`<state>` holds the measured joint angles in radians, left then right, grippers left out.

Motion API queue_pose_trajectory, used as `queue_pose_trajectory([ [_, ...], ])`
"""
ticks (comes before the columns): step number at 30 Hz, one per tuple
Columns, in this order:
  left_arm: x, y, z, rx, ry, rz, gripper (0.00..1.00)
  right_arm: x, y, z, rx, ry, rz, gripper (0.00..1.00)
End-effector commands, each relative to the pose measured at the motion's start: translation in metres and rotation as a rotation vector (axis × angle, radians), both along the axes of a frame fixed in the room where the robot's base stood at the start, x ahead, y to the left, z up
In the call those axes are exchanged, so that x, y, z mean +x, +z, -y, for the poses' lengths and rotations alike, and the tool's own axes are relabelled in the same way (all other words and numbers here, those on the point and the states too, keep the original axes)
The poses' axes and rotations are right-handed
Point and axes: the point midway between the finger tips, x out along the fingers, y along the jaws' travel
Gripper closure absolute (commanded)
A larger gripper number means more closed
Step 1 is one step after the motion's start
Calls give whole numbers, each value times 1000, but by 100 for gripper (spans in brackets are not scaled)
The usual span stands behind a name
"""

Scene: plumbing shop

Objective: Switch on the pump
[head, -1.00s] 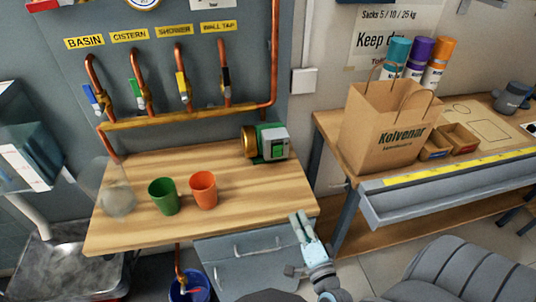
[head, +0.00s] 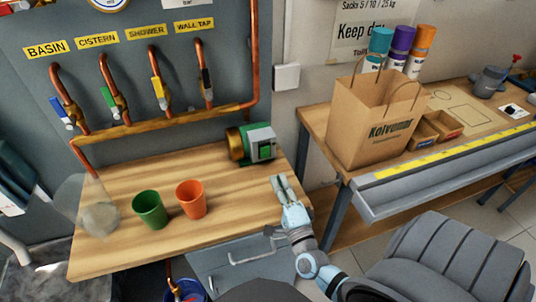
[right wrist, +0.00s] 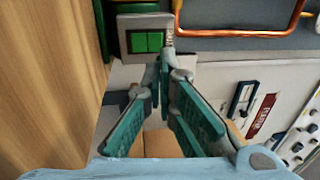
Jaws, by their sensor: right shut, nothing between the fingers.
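The pump (head: 258,143) stands at the back right of the wooden bench top. It has a green and grey body and a brass-coloured end on its left. A green switch (head: 266,152) is on its front face. The switch shows larger at the top of the right wrist view (right wrist: 146,41), as a green square in a dark frame. My right gripper (head: 279,182) is shut and empty near the bench's right edge, in front of the pump. Its fingertips (right wrist: 164,60) appear just below and right of the switch, and I see no clear contact. My left gripper is not in view.
A green cup (head: 149,210) and an orange cup (head: 191,200) stand on the bench (head: 125,250), left of my gripper. A clear, blurred vessel (head: 100,215) is at its left. Copper pipes with several labelled valves line the wall. A paper bag (head: 372,125) stands on the right-hand table.

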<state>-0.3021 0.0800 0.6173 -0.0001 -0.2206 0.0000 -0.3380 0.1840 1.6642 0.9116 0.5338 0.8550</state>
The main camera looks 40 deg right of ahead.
Motion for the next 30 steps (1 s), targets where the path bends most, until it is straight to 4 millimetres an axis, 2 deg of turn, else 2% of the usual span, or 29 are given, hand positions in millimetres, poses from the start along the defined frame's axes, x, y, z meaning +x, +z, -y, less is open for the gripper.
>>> queue_pose_trajectory([
  [6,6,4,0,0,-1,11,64,45,9,16,-1,-1,2,100],
  [13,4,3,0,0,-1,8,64,81,14,29,-1,-2,1,100],
  [18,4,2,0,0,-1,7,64,90,15,32,-1,-2,0,100],
  [26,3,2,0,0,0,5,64,90,15,32,0,-2,-1,100],
  [30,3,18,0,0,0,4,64,93,21,33,9,-2,-27,100],
])
